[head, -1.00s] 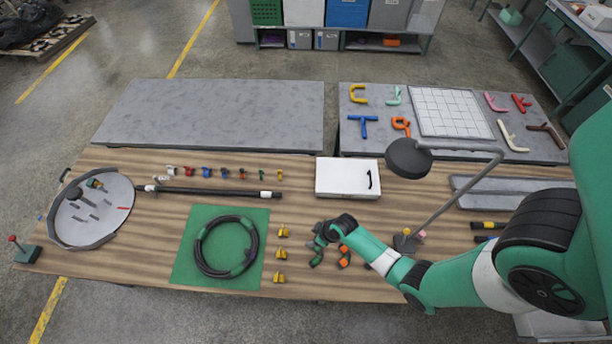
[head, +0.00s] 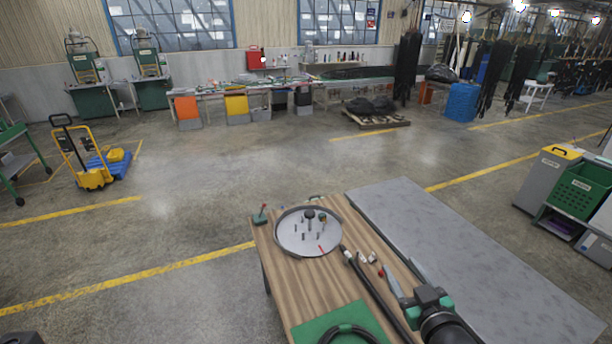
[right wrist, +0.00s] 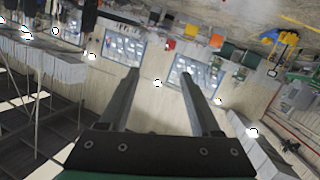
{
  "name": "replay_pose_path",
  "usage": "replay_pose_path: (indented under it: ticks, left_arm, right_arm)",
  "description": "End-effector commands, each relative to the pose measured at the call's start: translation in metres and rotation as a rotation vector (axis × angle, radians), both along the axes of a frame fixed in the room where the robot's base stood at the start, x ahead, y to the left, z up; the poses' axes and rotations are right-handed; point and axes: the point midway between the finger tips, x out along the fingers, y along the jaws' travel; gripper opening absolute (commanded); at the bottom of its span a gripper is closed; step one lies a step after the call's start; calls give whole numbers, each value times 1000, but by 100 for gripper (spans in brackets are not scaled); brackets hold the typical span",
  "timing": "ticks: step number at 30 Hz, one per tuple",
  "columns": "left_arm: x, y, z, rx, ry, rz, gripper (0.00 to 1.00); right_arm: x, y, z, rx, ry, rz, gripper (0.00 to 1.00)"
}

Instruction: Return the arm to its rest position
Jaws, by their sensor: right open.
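My right gripper (head: 412,298) shows at the bottom of the head view, to the right of centre, above the edge between the wooden table (head: 312,286) and the grey table (head: 440,235). Most of my right arm is out of the frame. In the right wrist view the two grey fingers of my right gripper (right wrist: 159,76) stand wide apart with nothing between them. That view looks out over the hall and its windows, tilted. My left gripper is in neither view.
On the wooden table are a round grey tray (head: 296,240) with pegs, a long black hose (head: 372,290), small fittings (head: 366,257) and a green mat (head: 312,326) with a coiled hose. The grey table's visible top is bare. Open floor lies beyond.

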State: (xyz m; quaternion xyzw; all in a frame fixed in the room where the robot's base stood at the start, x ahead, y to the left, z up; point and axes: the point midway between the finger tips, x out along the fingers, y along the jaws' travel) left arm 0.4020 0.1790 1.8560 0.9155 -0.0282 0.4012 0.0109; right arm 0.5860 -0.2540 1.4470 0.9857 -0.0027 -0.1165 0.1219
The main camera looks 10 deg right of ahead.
Motion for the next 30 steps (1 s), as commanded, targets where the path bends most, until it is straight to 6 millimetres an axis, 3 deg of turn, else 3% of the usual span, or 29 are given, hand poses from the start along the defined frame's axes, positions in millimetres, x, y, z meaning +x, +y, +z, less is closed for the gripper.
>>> replay_pose_path:
  ticks: [1,4,7,9,12,15,18,20,30]
  left_arm:
    - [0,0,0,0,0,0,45]
    - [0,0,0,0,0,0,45]
    - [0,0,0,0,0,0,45]
    - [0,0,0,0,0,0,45]
    - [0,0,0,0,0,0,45]
    - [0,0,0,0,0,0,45]
    - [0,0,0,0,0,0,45]
    - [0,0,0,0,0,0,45]
    - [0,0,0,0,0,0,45]
  right_arm:
    - [4,13,46,-4,-91,19,64]
    - [-2,36,132,3,-271,49,64]
    - [-24,58,216,24,-458,80,64]
    - [-49,70,272,48,-592,101,64]
    - [-95,81,341,91,-781,125,64]
    - [-142,81,387,137,-935,140,64]
    - [-177,76,406,186,-1031,147,64]
    - [-189,74,411,224,-1061,155,64]
    - [-185,74,409,263,-1051,164,64]
